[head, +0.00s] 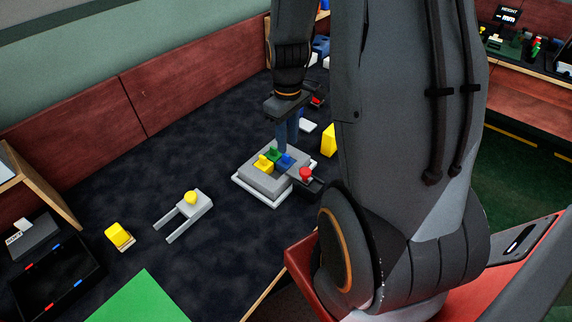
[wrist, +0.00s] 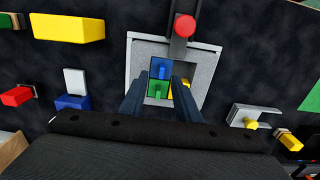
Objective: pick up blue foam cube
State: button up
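A small blue cube (head: 286,161) sits on a light grey square fixture (head: 262,183), beside a green cube (head: 273,153) and a yellow cube (head: 264,162). In the wrist view, the blue cube (wrist: 161,67) is at the far side of the green cube (wrist: 158,90), with the yellow cube (wrist: 180,88) to the right, partly hidden by a finger. My gripper (head: 287,142) points down over the fixture. Its fingers (wrist: 161,80) are apart with nothing gripped; the cubes show between and just beyond the tips. The exact height gap is unclear.
A red knob (wrist: 184,26) on a dark arm stands at the fixture's edge. A yellow block (head: 328,140) and a white piece with blue (wrist: 73,102) lie nearby. A grey fork-shaped piece (head: 183,214) is to the left. Dark tabletop between them is clear.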

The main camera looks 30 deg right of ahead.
aim_at(286, 155)
jog(key=shift+w+a+f+p, duration=0.15)
jog(key=shift+f+p, duration=0.25)
jog(key=shift+f, duration=0.9)
jog(key=shift+s+a+f+p, duration=0.1)
jog(key=shift+f+p, duration=0.25)
jog(key=shift+f, duration=0.95)
jog(key=shift+c, duration=0.2)
grip_shut()
